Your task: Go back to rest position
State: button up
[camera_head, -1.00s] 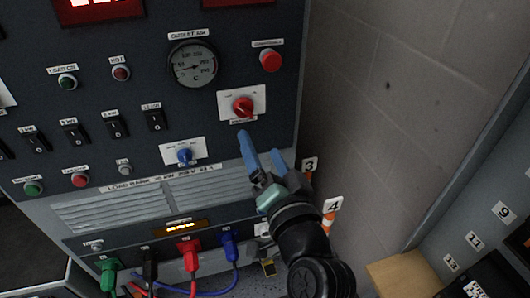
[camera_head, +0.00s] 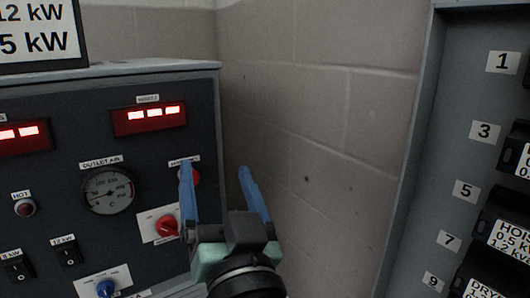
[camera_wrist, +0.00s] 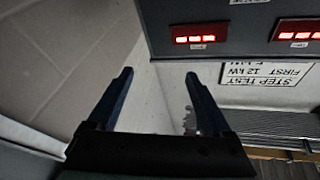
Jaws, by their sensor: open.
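My gripper (camera_head: 222,190) is open and empty, its two blue fingers pointing up in front of the load bank panel's right edge and the block wall. In the head view the left finger overlaps part of a red push button at the panel's right side. A red rotary knob (camera_head: 167,226) on a white plate sits just left of the fingers. I cannot tell whether the fingers touch anything. In the wrist view the fingers (camera_wrist: 158,88) are apart with nothing between them.
The load bank panel (camera_head: 150,80) carries red displays (camera_head: 149,117), a round gauge (camera_head: 108,190) and a blue knob (camera_head: 106,288). A grey breaker cabinet (camera_head: 450,100) with numbered black breakers stands at right. The block wall (camera_head: 310,90) lies between. A sign (camera_head: 38,30) stands on top.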

jog(key=s+d+r+t+h+p, duration=0.1)
jog(key=s+d+r+t+h, duration=0.1)
jog(key=s+r, duration=0.35)
jog(key=s+d+r+t+h+p, duration=0.1)
jog(key=s+d+r+t+h, duration=0.15)
jog(key=r, duration=0.65)
jog(key=s+d+r+t+h+p, duration=0.1)
jog(key=s+d+r+t+h, duration=0.15)
jog(key=r, duration=0.55)
notch_tip(320, 180, up, 21)
jog(key=p, duration=2.1)
jog(key=shift+s+a+f+p, duration=0.2)
jog(key=shift+s+a+p, duration=0.05)
jog(key=shift+a+p, duration=0.1)
jog(key=shift+o, duration=1.3)
jog(key=shift+r, duration=0.1)
jog(key=shift+c, duration=0.3)
